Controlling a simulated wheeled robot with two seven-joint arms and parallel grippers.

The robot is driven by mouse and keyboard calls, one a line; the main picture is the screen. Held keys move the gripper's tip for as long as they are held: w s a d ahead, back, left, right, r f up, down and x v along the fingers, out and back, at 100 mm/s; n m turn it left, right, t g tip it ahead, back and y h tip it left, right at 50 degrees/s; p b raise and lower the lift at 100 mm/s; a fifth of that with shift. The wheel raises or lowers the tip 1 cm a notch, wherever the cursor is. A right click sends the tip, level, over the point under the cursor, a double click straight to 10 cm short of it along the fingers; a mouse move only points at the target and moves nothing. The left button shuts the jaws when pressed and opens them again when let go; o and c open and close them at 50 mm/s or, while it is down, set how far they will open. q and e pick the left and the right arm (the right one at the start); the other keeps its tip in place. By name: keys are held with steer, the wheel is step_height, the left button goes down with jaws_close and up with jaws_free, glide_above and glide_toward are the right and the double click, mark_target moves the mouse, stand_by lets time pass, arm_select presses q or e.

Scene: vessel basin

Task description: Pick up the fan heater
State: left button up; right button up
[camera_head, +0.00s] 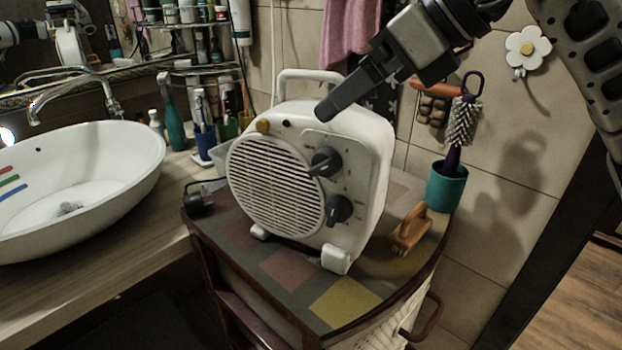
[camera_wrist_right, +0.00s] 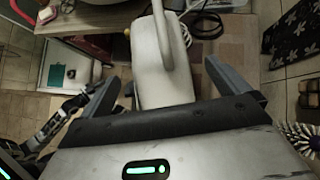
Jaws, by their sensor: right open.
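The fan heater (camera_head: 350,160) is a white rounded box with a round grille, two dark knobs and a top handle (camera_head: 312,76). It stands upright on the small patterned cabinet. My right gripper (camera_head: 328,108) reaches in from the upper right, over the heater's top beside the handle; one dark finger shows clearly there. In the right wrist view the right gripper (camera_wrist_right: 168,90) is open, with the white heater (camera_wrist_right: 160,75) and its handle between the spread fingers. I cannot tell whether they touch. A dark jointed part of mine, perhaps the left arm, shows at the lower left there.
A white basin (camera_head: 100,165) with a faucet is left on the wooden counter (camera_head: 165,230). A tiled wall is behind. The cabinet top (camera_head: 345,303) is clear in front.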

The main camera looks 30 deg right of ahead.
mark_target(307, 165)
steer(key=p+x, duration=0.1)
steer(key=x, duration=0.6)
steer(key=shift+a, duration=0.1)
steer(key=c, duration=1.8)
steer(key=shift+r, duration=0.15)
steer(key=shift+c, duration=1.2)
